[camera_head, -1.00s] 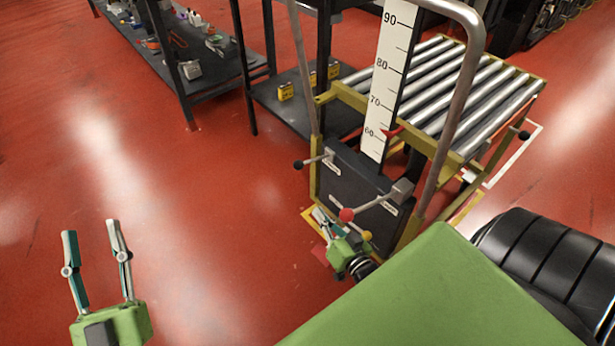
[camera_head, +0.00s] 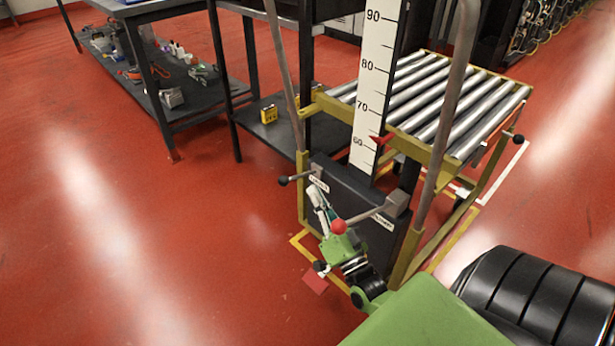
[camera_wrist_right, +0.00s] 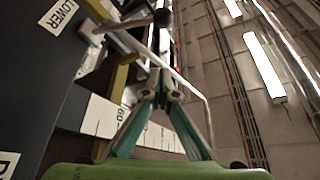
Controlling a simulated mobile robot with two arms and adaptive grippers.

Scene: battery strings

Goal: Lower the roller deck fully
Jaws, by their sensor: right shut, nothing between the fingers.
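The roller deck (camera_head: 440,103), silver rollers in a yellow frame, stands behind a white height scale (camera_head: 371,75). A red pointer (camera_head: 379,139) sits just above the 60 mark. A lever with a black knob (camera_head: 283,180) is on the dark front panel (camera_head: 350,200), beside a small label. In the right wrist view a label reading LOWER (camera_wrist_right: 61,14) and a black-knobbed lever (camera_wrist_right: 161,18) show. A second lever ends in a red knob (camera_head: 338,227). My right gripper (camera_head: 316,188) is shut and empty, its tips close to the black-knobbed lever; contact cannot be told. My left gripper is out of view.
Tall metal handle rails (camera_head: 445,115) rise on both sides of the panel. A dark workbench (camera_head: 165,85) with several small items stands at the back left. A yellow box (camera_head: 268,114) sits on a low shelf. Red floor at the left is clear.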

